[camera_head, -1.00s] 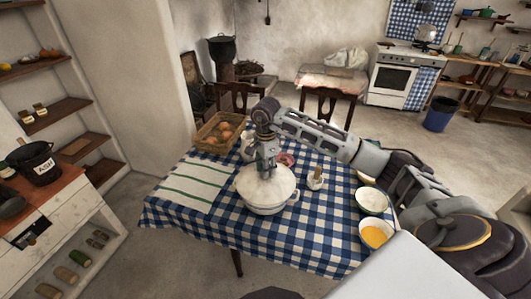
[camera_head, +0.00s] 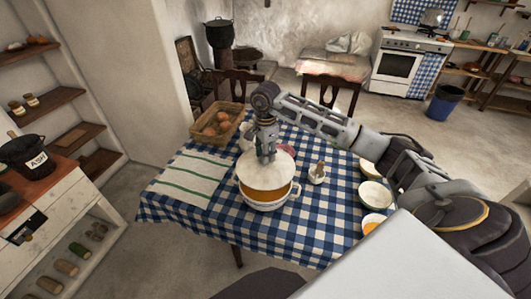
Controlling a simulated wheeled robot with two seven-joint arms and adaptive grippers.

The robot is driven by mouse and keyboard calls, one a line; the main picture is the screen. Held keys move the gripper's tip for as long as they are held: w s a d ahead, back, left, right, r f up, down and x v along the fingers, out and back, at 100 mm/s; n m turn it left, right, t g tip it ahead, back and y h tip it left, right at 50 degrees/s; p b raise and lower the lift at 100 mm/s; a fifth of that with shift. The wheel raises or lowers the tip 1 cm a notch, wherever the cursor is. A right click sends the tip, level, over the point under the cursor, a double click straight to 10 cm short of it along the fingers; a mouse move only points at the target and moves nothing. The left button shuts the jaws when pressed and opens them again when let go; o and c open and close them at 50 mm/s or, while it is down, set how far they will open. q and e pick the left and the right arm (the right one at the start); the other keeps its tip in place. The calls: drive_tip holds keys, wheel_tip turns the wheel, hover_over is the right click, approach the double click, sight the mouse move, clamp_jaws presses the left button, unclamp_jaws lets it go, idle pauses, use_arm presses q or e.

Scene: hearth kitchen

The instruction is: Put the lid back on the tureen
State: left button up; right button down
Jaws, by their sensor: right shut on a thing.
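The tureen (camera_head: 267,204) is a white pot with a blue-banded rim and side handles on the blue checked tablecloth. Orange contents (camera_head: 262,193) show in its near part. The white round lid (camera_head: 262,176) is above the far part of the tureen, apart from the near rim. Whether its far edge touches the rim is hidden. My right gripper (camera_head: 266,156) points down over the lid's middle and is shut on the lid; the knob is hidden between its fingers. My left gripper is not in view.
The table (camera_head: 300,235) also holds a striped cloth (camera_head: 188,180) at left, a basket of brown round items (camera_head: 217,125) behind, a small pot (camera_head: 317,173) right of the tureen, and bowls (camera_head: 375,194) near my right arm. The cloth in front of the tureen is clear.

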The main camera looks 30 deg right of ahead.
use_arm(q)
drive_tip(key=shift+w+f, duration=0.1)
use_arm(e)
drive_tip(key=shift+f, duration=0.2)
drive_tip(key=shift+f+b, duration=0.45)
drive_tip(key=shift+f, duration=0.15)
drive_tip(key=shift+f+b, duration=0.55)
drive_tip(key=shift+f, duration=0.7)
drive_tip(key=shift+f+b, duration=0.55)
drive_tip(key=shift+f, duration=0.5)
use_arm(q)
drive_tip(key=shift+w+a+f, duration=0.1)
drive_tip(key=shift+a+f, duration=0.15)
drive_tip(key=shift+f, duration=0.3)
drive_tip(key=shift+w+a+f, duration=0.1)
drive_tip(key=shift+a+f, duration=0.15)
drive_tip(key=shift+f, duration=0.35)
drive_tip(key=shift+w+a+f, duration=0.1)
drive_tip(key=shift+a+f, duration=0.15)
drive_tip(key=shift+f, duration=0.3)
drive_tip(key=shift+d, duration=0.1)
use_arm(e)
drive_tip(key=shift+b, duration=0.4)
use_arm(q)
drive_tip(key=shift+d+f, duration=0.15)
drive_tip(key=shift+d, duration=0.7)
